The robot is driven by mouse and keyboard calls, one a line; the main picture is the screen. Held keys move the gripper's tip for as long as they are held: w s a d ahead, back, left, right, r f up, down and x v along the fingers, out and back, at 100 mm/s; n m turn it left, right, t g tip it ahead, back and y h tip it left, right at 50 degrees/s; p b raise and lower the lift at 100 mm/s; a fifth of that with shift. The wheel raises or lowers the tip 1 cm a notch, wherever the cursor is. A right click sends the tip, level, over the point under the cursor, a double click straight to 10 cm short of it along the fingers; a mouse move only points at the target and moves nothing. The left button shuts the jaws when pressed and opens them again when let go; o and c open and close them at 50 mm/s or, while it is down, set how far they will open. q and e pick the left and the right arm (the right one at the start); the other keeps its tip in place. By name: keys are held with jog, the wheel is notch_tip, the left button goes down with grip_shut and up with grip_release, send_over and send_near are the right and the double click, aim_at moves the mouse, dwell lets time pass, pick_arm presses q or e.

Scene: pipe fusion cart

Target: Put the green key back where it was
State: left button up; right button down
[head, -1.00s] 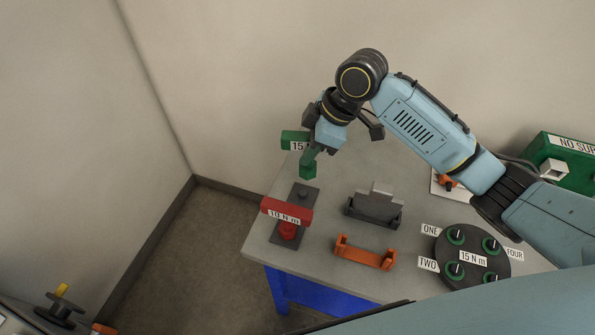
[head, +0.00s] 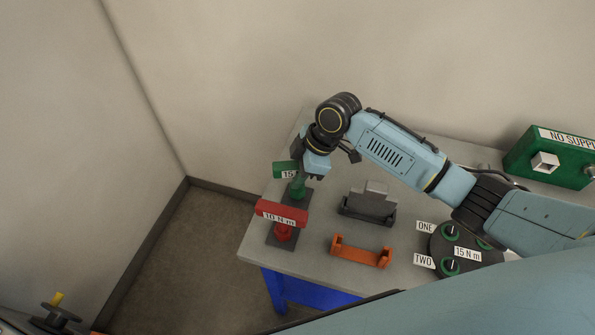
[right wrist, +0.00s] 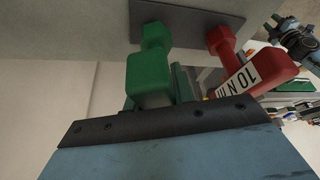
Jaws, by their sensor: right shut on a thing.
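The green key (head: 285,170), labelled 15, is in my right gripper (head: 300,178), which is shut on it. In the head view the key stands upright, its lower end at the dark base plate (head: 297,200) behind the red key. The green key (right wrist: 150,75) also shows in the right wrist view, its foot at or very near the plate; I cannot tell if it is fully seated. The red key (head: 282,213), labelled 10 N m, stands on the front part of the same plate. My left gripper is not in view.
An orange cradle (head: 361,253) and a grey block in a dark holder (head: 368,204) stand right of the keys. A round dark flange (head: 480,262) with green-ringed bolts is further right. A green box (head: 553,158) is at the back right. The table's left edge is close.

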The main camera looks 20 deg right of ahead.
jog(key=shift+f, duration=0.55)
jog(key=c, duration=1.2)
grip_release()
jog(key=shift+o, duration=0.2)
jog(key=shift+r, duration=0.3)
jog(key=v, duration=1.2)
jog(key=shift+r, duration=0.35)
jog(key=shift+a, duration=0.1)
